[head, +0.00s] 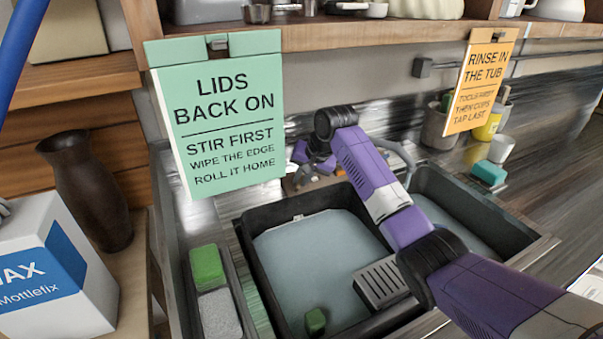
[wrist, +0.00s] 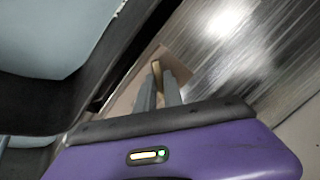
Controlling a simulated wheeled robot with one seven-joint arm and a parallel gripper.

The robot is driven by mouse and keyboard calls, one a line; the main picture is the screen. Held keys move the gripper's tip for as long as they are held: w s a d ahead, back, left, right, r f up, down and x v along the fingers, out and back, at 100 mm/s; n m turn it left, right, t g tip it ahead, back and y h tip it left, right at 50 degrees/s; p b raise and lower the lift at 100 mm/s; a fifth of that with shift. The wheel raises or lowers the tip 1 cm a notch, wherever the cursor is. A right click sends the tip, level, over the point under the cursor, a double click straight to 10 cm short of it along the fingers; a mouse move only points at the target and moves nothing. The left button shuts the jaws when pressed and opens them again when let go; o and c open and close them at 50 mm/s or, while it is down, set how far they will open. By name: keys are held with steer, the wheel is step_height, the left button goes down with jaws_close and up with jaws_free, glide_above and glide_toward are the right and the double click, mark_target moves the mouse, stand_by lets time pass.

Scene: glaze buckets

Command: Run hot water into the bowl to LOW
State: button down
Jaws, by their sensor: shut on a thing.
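The bowl (head: 249,218) is a dark rectangular tub in the sink. It holds pale blue-grey water (head: 310,250); I cannot read a LOW mark. My gripper is over the back edge of the sink, its tips unclear in the head view. In the wrist view, its grey fingers (wrist: 158,88) are shut on a small tan piece (wrist: 156,68), possibly a tap lever. A grey curved spout (head: 402,155) shows behind my arm. I see no running stream; my arm hides part of the bowl.
A green sponge (head: 206,267) lies in a tray left of the bowl. A small green block (head: 315,320) and a grey slotted caddy (head: 380,283) are at the bowl's front. A second basin (head: 455,222) lies right. Hanging signs (head: 225,110) and a shelf (head: 350,32) limit room above.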

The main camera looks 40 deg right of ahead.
steer(key=m+p, duration=0.5)
steer(key=shift+s+r+t+p, duration=0.15)
steer(key=shift+t+p, duration=0.25)
steer(key=m+p, duration=0.2)
steer(key=m, duration=0.1)
steer(key=m+p, duration=0.1)
steer(key=m, duration=0.1)
steer(key=shift+s+d+f+t+p, duration=0.1)
steer(key=shift+f+t+p, duration=0.2)
steer(key=shift+t, duration=0.1)
steer(key=shift+m, duration=0.3)
steer(key=c, duration=1.5)
jaws_free()
steer(key=shift+o, duration=0.2)
steer(key=shift+r, duration=0.1)
steer(key=v, duration=0.7)
steer(key=shift+s+r+b, duration=0.15)
steer(key=shift+s+b, duration=0.15)
steer(key=shift+b, duration=0.05)
steer(key=shift+d, duration=0.1)
